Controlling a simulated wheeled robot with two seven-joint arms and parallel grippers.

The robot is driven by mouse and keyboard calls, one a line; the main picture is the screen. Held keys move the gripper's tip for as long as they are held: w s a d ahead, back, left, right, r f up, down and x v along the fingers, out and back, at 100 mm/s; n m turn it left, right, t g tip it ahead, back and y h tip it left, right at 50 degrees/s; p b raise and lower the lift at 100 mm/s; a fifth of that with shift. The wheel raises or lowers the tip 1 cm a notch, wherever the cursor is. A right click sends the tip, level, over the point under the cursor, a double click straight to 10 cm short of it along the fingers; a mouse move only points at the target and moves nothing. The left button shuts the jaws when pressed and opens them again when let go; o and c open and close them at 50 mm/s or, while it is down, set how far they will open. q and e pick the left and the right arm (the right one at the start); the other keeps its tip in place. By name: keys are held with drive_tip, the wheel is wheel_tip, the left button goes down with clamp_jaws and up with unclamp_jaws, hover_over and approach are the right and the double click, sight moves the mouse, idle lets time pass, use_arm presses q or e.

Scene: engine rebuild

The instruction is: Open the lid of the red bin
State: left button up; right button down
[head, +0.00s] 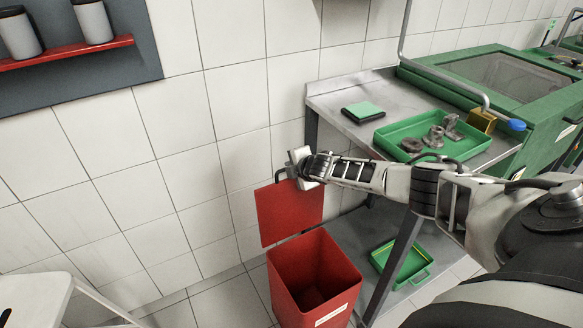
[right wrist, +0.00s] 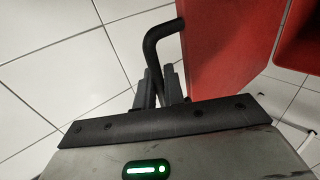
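The red bin (head: 318,275) stands on the floor by the tiled wall, with its mouth uncovered and its dark inside showing. Its red lid (head: 290,212) stands about upright at the back edge of the bin. The lid also shows in the right wrist view (right wrist: 225,60). A black bent handle (right wrist: 152,45) sticks out from the lid. My right gripper (right wrist: 161,85) has its fingers on either side of the handle and appears closed on it. In the head view this gripper (head: 288,174) is at the lid's top edge. My left gripper is not in view.
A metal workbench (head: 335,98) stands right of the bin, carrying a green tray (head: 440,158) with metal parts. Another green tray (head: 385,268) lies below. A green machine (head: 560,95) is at the right. A white piece of furniture (head: 35,295) is at lower left.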

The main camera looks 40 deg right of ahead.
drive_tip(key=c, duration=1.6)
unclamp_jaws()
drive_tip(key=shift+a, duration=0.1)
drive_tip(key=shift+o, duration=0.2)
drive_tip(key=p+v, duration=0.2)
drive_tip(key=v, duration=1.3)
drive_tip(key=shift+s+r+p, duration=0.15)
drive_tip(key=shift+s+p, duration=0.2)
drive_tip(key=shift+p, duration=0.05)
drive_tip(key=s+a+f+m+y, duration=0.2)
drive_tip(key=s+a+f, duration=0.25)
drive_tip(key=a, duration=0.45)
drive_tip(key=s+a+f+m+y, duration=0.2)
drive_tip(key=s+a+f, duration=0.25)
drive_tip(key=a, duration=0.45)
drive_tip(key=s+a+f+m, duration=0.1)
drive_tip(key=s+a+m, duration=0.8)
drive_tip(key=a, duration=0.1)
drive_tip(key=shift+s+f+m+g+y, duration=0.25)
drive_tip(key=shift+s+m+g+y, duration=0.05)
drive_tip(key=shift+s, duration=0.1)
